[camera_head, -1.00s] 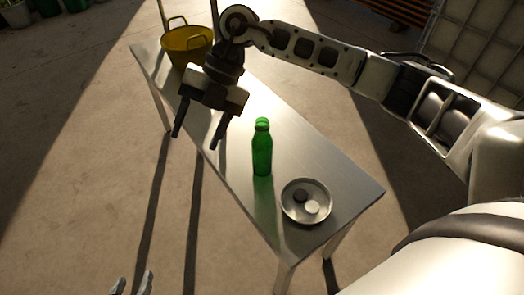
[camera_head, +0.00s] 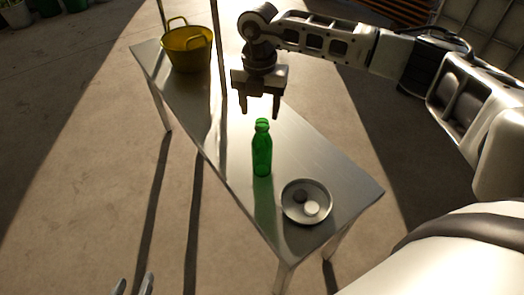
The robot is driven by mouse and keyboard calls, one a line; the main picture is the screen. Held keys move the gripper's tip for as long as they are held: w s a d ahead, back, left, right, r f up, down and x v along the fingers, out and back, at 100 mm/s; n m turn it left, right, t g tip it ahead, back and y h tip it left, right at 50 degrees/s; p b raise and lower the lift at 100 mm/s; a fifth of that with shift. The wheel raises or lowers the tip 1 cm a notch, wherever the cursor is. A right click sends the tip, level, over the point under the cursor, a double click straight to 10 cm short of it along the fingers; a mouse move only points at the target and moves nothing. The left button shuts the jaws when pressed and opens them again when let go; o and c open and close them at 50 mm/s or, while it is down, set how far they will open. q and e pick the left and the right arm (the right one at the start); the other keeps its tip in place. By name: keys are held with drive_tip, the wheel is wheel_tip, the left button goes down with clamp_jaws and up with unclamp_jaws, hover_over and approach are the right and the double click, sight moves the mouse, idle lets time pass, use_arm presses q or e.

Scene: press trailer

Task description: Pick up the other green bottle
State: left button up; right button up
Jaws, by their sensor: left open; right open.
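A green bottle (camera_head: 262,153) stands upright on the metal table, left of a round dish. My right gripper (camera_head: 260,112) is open and empty, fingers pointing down, just above and behind the bottle's top in the picture. I cannot tell the exact gap between them. My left gripper (camera_head: 134,284) shows only its fingertips at the bottom edge, apart and empty, away from the table. No second green bottle is in view.
The narrow metal table (camera_head: 315,160) has a yellow two-handled basket (camera_head: 188,52) at its far left end. A shallow grey dish (camera_head: 292,214) with two small round pieces sits at the near end. A thin upright post (camera_head: 221,70) stands beside the basket.

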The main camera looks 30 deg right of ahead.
sight(262, 122)
drive_tip(key=shift+s+d+f+p, duration=0.1)
drive_tip(key=shift+d+f+p, duration=0.05)
drive_tip(key=shift+f, duration=1.25)
drive_tip(key=shift+d+f+p, duration=0.1)
drive_tip(key=shift+f+p, duration=0.05)
drive_tip(key=shift+f, duration=1.2)
drive_tip(key=c, duration=1.2)
drive_tip(key=shift+r, duration=0.1)
clamp_jaws()
